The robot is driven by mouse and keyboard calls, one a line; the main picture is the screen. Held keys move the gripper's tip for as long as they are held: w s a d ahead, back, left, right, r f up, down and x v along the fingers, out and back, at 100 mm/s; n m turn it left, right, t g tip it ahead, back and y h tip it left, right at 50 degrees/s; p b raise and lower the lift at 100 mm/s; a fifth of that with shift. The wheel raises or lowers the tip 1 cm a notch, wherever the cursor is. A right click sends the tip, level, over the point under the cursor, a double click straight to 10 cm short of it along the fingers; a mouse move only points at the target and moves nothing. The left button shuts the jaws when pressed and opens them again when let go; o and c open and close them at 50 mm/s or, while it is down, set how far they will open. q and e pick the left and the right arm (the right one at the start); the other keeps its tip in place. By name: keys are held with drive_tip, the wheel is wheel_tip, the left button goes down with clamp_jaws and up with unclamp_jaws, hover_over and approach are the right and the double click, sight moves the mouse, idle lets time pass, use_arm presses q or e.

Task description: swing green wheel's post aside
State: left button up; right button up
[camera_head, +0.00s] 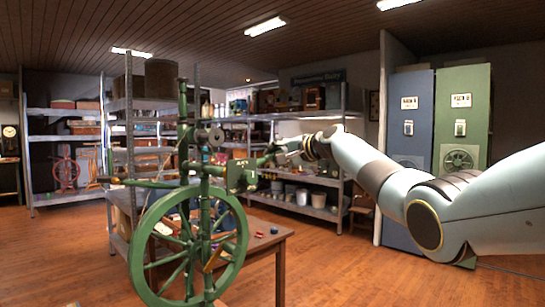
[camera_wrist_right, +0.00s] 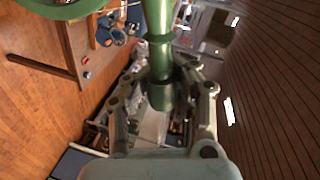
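The green wheel (camera_head: 140,248) is a large spoked spinning wheel standing upright in the head view, with green uprights and a green block (camera_head: 241,175) on its right side. A short green post (camera_head: 264,160) reaches from this block toward my right gripper (camera_head: 282,153). In the right wrist view the green post (camera_wrist_right: 159,30) runs down between the fingers of my right gripper (camera_wrist_right: 162,75). The fingertips close in on both sides of the post and appear to touch it. The exact contact is partly hidden. My left gripper is not in view.
A wooden table (camera_head: 268,246) with small items stands behind the wheel. Metal shelves (camera_head: 318,181) with goods line the back. Blue (camera_head: 411,110) and green (camera_head: 463,110) cabinets stand at the right. The wooden floor is open at front right and left.

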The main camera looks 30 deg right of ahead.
drive_tip(key=o, duration=0.7)
drive_tip(key=shift+s+d+f, duration=0.15)
drive_tip(key=shift+s+d, duration=0.2)
drive_tip(key=shift+s, duration=0.15)
drive_tip(key=shift+w, duration=0.15)
drive_tip(key=shift+a, duration=0.1)
drive_tip(key=v, duration=1.2)
